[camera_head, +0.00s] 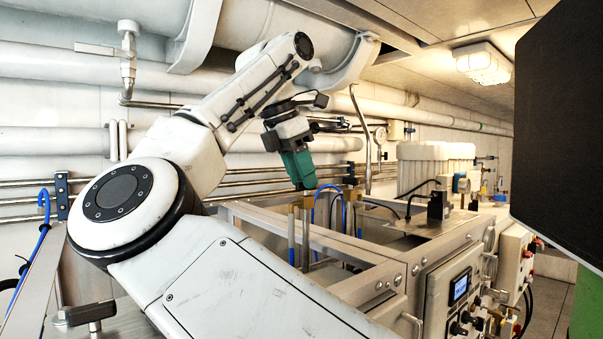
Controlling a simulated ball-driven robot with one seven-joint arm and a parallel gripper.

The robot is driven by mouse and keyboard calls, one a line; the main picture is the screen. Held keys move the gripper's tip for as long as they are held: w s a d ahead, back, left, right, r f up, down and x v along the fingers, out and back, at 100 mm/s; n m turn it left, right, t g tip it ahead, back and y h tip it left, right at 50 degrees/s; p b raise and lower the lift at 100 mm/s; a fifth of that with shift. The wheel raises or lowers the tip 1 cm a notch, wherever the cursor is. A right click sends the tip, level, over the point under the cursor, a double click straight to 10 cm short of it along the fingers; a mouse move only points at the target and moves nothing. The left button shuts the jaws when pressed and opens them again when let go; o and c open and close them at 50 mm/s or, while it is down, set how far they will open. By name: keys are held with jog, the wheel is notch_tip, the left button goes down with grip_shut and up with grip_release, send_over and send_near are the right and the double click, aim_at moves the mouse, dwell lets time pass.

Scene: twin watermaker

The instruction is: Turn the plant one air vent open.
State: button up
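My gripper (301,172) hangs from my white arm near the middle of the view, with its teal fingers pointing down. From this angle I cannot tell whether the fingers are open or shut, or whether they touch anything. Below them, thin upright brass-coloured tubes (306,228) stand at the open metal frame of the plant (345,250). I cannot pick out the plant one air vent for certain; part of the area around the fingertips is hidden or too small to read.
A blue hose (330,190) loops beside the tubes. White canisters (422,165) stand behind the frame. A control panel with a small blue display (459,288) is on the front. A valve with a lever (127,45) is on the upper left wall. A dark panel (560,130) fills the right.

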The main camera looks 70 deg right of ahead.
jog(key=shift+f, duration=0.15)
jog(key=shift+c, duration=0.3)
grip_shut()
jog(key=shift+s+n+t+h, duration=0.1)
jog(key=shift+n+t+h, duration=0.25)
jog(key=shift+n, duration=0.65)
jog(key=shift+o, duration=0.3)
grip_release()
